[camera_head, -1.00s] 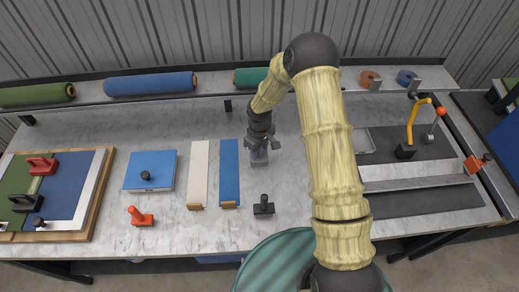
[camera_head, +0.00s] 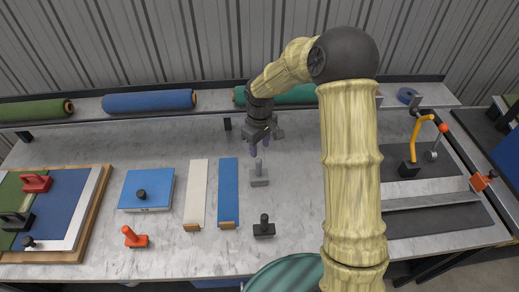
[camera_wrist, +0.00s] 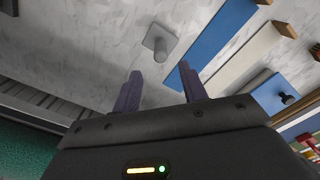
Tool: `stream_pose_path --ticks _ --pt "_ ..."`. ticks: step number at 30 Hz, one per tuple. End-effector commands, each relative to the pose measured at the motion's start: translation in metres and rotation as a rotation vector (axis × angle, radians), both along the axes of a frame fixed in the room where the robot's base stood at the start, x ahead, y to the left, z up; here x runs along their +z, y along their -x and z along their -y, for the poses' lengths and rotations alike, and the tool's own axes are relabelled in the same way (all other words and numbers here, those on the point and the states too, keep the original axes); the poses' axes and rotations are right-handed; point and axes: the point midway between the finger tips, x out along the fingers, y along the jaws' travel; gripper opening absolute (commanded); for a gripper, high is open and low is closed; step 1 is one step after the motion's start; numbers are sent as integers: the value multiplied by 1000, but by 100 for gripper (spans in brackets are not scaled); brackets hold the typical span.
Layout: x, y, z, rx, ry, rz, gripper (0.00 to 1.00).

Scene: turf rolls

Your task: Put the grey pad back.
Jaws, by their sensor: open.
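The grey pad (camera_head: 259,181) stands upright on the marble-look tabletop (camera_head: 302,195), its post handle pointing up. It is just right of the blue strip and behind the black pad. It also shows in the wrist view (camera_wrist: 158,42), beyond the fingertips. My gripper (camera_head: 260,150) is open and empty, above and behind the pad's handle. In the wrist view both purple-grey fingers (camera_wrist: 160,82) are apart with nothing between them, clear of the pad.
A black pad (camera_head: 264,229) and a red pad (camera_head: 134,238) stand near the front edge. The blue strip (camera_head: 228,192), a white strip (camera_head: 196,192) and a blue box (camera_head: 147,188) lie to the left. A shelf with turf rolls (camera_head: 150,101) runs behind.

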Motion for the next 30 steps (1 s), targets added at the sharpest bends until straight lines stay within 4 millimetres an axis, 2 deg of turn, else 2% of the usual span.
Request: stream_pose_path --ticks 13,17,20,23,30 --pt "0 1 0 -2 1 1 43" --pt "8 10 7 -36 5 12 43" --pt "22 28 20 -104 8 33 43" --pt "38 55 39 -208 7 62 43" --pt "69 131 82 -509 -27 148 43"
